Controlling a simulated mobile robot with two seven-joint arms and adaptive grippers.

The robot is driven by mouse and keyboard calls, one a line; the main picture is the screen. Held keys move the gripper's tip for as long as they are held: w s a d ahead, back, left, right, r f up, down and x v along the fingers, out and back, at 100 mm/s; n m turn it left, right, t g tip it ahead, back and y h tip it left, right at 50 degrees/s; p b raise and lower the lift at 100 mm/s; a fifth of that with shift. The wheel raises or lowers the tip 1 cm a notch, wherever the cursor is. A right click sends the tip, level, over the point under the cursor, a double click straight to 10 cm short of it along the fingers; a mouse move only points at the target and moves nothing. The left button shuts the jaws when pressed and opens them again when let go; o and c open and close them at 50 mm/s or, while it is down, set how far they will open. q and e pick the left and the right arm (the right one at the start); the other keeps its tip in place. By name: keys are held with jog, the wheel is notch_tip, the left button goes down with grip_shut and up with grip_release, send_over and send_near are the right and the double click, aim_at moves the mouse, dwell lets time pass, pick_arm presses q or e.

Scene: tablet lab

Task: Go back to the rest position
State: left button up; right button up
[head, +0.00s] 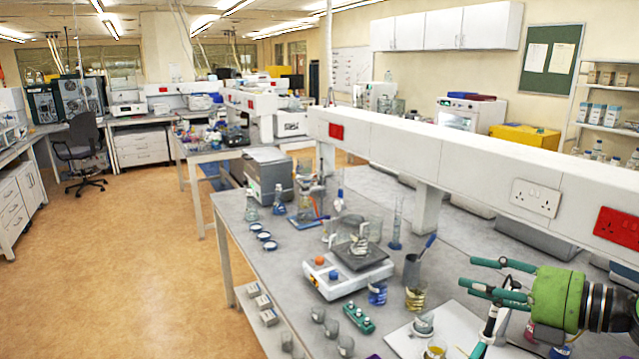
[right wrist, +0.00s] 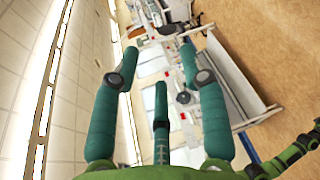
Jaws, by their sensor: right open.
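My right gripper (head: 480,285) is at the lower right of the head view, green with teal fingers. Its fingers are spread, with nothing between them, and they point left over the front of the bench (head: 290,262). It appears above the white board (head: 455,325) near the bench's right end. In the right wrist view the open fingers (right wrist: 160,65) surround empty space, with the room tilted sideways behind them.
A stirrer hotplate (head: 350,280) bears a beaker on the bench. A yellow-liquid beaker (head: 415,295), a blue-liquid beaker (head: 377,294) and a green tube rack (head: 359,318) stand left of my gripper. A white raised shelf (head: 430,155) runs behind. The floor (head: 130,270) at left is clear.

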jog(key=s+d+f+m+t+h, duration=0.1)
jog(key=s+d+f+m+h, duration=0.15)
jog(key=f+m+h, duration=0.6)
jog(key=s+d+f+m+t+h, duration=0.15)
jog(key=s+f+m+h, duration=0.25)
jog(key=f+m, duration=1)
jog(key=s+a+f+m+g+y, duration=0.1)
jog(key=s+a+f+m+g, duration=0.1)
jog(key=s+a+f+g, duration=0.55)
jog(key=s+a+f+m+g+y, duration=0.25)
jog(key=s+a+f, duration=0.25)
jog(key=s, duration=0.6)
notch_tip(320, 180, down, 29)
jog(key=s+g+h+b, duration=0.1)
jog(key=s+g+b, duration=0.1)
jog(key=b, duration=0.4)
pick_arm(q)
notch_tip(320, 180, down, 12)
jog(key=s+b, duration=0.2)
jog(key=b, duration=0.3)
jog(key=shift+s+b, duration=0.25)
jog(key=shift+b, duration=0.1)
pick_arm(e)
jog(key=s+d+f+g, duration=0.1)
jog(key=s+d+f, duration=0.2)
jog(key=s+f, duration=1.3)
notch_tip(320, 180, down, 4)
jog(key=shift+d+f, duration=0.15)
